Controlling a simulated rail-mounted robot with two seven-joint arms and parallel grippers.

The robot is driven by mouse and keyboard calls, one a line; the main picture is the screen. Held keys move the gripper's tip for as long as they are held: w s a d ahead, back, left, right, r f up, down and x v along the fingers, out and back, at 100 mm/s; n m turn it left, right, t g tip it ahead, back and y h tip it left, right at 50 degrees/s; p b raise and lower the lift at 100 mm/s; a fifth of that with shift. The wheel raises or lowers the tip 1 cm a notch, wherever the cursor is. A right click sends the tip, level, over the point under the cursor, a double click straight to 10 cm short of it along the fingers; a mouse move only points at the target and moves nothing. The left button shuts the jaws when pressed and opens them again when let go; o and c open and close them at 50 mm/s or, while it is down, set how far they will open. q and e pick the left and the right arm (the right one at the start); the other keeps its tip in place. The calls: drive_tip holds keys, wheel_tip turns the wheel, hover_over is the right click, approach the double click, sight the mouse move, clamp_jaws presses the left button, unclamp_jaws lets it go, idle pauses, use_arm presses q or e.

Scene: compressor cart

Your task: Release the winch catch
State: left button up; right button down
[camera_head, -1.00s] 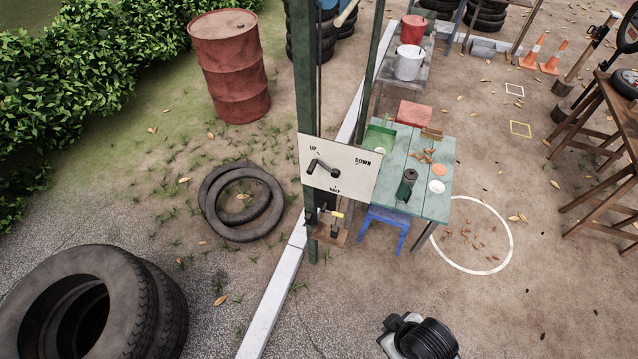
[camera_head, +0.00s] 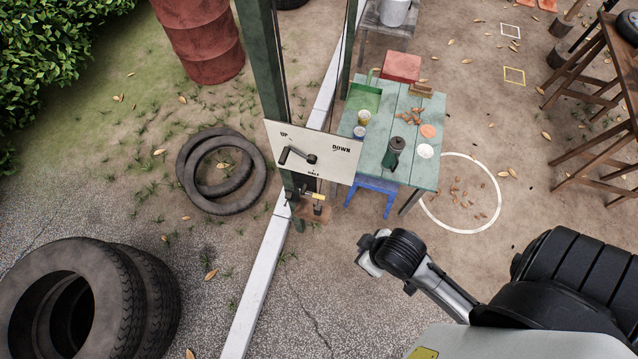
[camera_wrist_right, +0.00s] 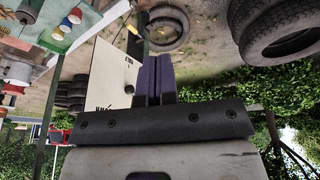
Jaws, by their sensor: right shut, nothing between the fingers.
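The white winch board (camera_head: 335,163) is fixed to a green post and reads UP, DOWN and HALF. A black crank (camera_head: 297,155) on it has its grip on the left, below UP. Below the board is a small mechanism with a yellow-handled part (camera_head: 318,196); whether this is the catch I cannot tell. In the right wrist view the picture is inverted, and the board (camera_wrist_right: 112,65) and yellow part (camera_wrist_right: 132,30) lie beyond the fingers. My right gripper (camera_wrist_right: 160,62) is shut and empty, apart from the board. My left gripper is not in view.
A green table (camera_head: 428,168) with cups and a dark pot stands right of the board, with a blue stool (camera_head: 372,196) below. Tyres (camera_head: 75,300) lie at left. A white kerb (camera_head: 262,285) runs past the post. The ground before the board is clear.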

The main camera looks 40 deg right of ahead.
drive_tip(key=w+d+f+m+h+b, duration=0.3)
drive_tip(key=w+f+m+b, duration=0.4)
drive_tip(key=w, duration=0.5)
drive_tip(key=w+d+f+m+h+b, duration=0.3)
drive_tip(key=w+f+m+b, duration=0.3)
drive_tip(key=w+f+b, duration=0.5)
drive_tip(key=w, duration=0.2)
drive_tip(key=shift+w+f+m, duration=0.3)
drive_tip(key=shift+f+m, duration=0.1)
drive_tip(key=b, duration=0.1)
hover_over(320, 198)
drive_tip(key=f, duration=0.5)
drive_tip(key=d+f, duration=0.1)
drive_tip(key=f, duration=0.2)
drive_tip(key=shift+w+f, duration=0.3)
drive_tip(key=shift+f, duration=0.05)
drive_tip(key=shift+s+a+f, duration=0.1)
drive_tip(key=shift+a+f, duration=0.1)
drive_tip(key=shift+f, duration=0.3)
drive_tip(key=shift+s+a+f, duration=0.1)
drive_tip(key=shift+a+f, duration=0.05)
drive_tip(key=shift+f, duration=0.35)
drive_tip(key=shift+a+f, duration=0.15)
drive_tip(key=shift+f, duration=0.65)
